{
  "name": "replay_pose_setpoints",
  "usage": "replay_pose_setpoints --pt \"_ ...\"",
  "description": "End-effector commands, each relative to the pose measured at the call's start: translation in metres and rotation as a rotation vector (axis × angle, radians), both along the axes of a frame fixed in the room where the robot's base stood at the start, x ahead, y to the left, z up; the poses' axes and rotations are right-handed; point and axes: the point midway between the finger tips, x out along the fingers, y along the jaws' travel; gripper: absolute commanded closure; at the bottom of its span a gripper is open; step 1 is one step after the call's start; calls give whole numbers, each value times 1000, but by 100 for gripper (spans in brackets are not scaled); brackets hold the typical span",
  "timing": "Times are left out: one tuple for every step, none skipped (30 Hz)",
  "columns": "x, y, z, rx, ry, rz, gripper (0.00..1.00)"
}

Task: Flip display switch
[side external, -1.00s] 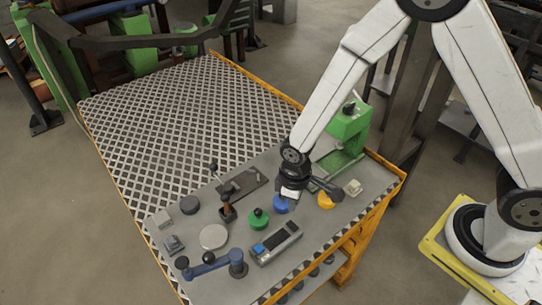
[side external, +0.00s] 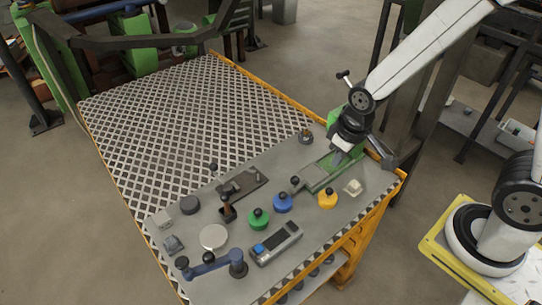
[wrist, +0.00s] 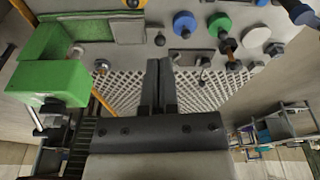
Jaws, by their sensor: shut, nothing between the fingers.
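My gripper (side external: 340,156) is shut and empty. In the side view it is over the green slide fixture (side external: 322,172) at the panel's right end, its tips pointing down; whether they touch it is unclear. In the wrist view the shut fingers (wrist: 159,80) stand in front of the patterned grating. No part is clearly labelled as the display switch. A grey box with a blue button and a display-like face (side external: 275,244) lies near the panel's front edge. A small cream rocker-like part (side external: 353,187) sits at the right, and a small grey switch-like box (side external: 173,244) at the left.
Green (side external: 258,219), blue (side external: 282,203) and yellow (side external: 327,199) knobs stand mid-panel. A dark lever plate (side external: 243,183), a blue-handled bar (side external: 210,264) and a pale disc (side external: 213,237) are to the left. The grating (side external: 180,120) behind is bare. A green block (wrist: 45,75) is left in the wrist view.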

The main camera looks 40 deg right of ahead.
Motion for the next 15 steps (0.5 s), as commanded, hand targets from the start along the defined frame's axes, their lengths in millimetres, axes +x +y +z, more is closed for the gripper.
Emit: replay_pose_setpoints --pt "-5 -8 7 3 -16 -31 100" --pt "-8 -11 10 4 -23 -46 100" --pt "-12 -15 14 6 -31 -67 100" --pt "-14 -18 16 7 -36 -80 100" --pt "-17 -21 18 8 -42 -91 100" --pt "-20 -24 20 8 -47 -105 100" --pt "-21 -25 21 10 -51 -114 100" --pt "-23 -27 22 10 -54 -121 100" --pt "-25 -28 24 11 -58 -129 100" --pt "-26 -29 25 11 -60 -133 100" --pt "-27 -30 25 11 -61 -137 100" --pt "-27 -31 25 12 -61 -141 100" --pt "-28 -31 25 12 -62 -142 100" --pt "-28 -31 25 12 -62 -143 100" --pt "-28 -31 25 12 -62 -143 100"
